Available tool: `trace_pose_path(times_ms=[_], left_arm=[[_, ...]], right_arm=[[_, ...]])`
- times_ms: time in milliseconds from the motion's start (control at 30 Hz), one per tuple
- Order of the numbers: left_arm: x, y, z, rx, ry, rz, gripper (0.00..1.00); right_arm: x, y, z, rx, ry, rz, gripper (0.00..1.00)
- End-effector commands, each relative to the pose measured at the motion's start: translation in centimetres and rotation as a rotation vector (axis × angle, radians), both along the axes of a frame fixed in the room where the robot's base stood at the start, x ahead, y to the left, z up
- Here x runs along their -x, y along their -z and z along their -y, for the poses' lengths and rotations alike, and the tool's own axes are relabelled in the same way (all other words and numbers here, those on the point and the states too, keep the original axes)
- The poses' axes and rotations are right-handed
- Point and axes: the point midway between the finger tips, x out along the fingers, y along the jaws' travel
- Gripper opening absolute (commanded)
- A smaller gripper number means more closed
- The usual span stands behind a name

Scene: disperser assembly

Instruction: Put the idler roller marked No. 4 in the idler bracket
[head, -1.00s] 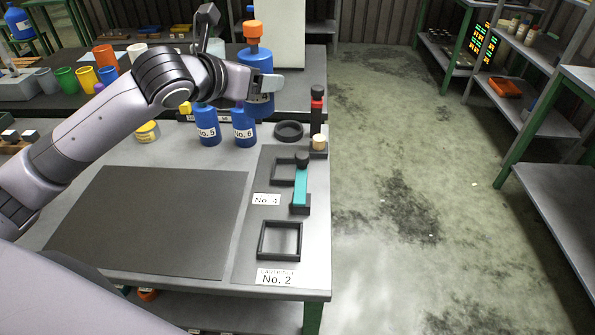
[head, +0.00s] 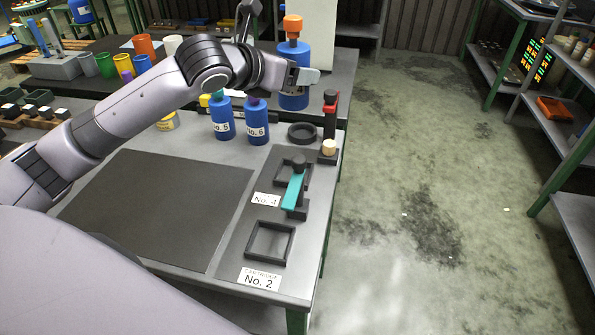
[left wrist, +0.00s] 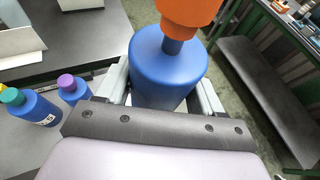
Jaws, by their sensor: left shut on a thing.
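My left gripper (head: 303,77) is shut on a blue bottle-shaped body with an orange top (head: 293,88), held upright at the table's far right. In the left wrist view the blue body (left wrist: 165,75) sits between the two fingers, and no label shows on it now. I see nothing plainly marked as an idler roller or idler bracket. A tag No. 4 (head: 266,199) lies beside a black square frame (head: 280,180) with a teal lever (head: 293,192) at its right. My right gripper is not in view.
Blue bottles No. 5 (head: 222,122) and No. 6 (head: 257,127) stand left of the held body. A black ring (head: 302,133), a red-and-black post (head: 330,112) and an empty square frame (head: 268,243) by tag No. 2 line the right side. A dark mat (head: 160,205) is bare.

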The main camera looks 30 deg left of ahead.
Motion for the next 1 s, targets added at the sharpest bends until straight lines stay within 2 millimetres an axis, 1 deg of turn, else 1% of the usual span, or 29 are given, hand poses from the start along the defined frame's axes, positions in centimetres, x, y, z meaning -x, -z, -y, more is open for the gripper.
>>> trace_pose_path(times_ms=[67, 500, 600, 700, 933, 1000], left_arm=[[0.0, 1.0, 0.0, 0.001, 0.001, 0.001, 0.25], [0.1, 11.4, 0.1, 0.004, 0.001, -0.003, 0.25], [0.0, 13.4, 0.1, 0.004, 0.000, -0.001, 0.25], [0.0, 14.6, 0.1, 0.004, 0.001, 0.002, 0.25], [0.0, 16.1, 0.1, 0.002, 0.001, 0.003, 0.25], [0.1, 17.1, 0.1, 0.003, 0.001, -0.001, 0.25]], right_arm=[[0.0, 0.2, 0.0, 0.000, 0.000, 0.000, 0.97], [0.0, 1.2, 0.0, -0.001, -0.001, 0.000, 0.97], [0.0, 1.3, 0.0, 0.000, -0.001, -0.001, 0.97], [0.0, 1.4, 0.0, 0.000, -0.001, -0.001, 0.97], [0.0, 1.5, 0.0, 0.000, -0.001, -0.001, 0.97], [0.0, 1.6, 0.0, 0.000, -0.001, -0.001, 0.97]])
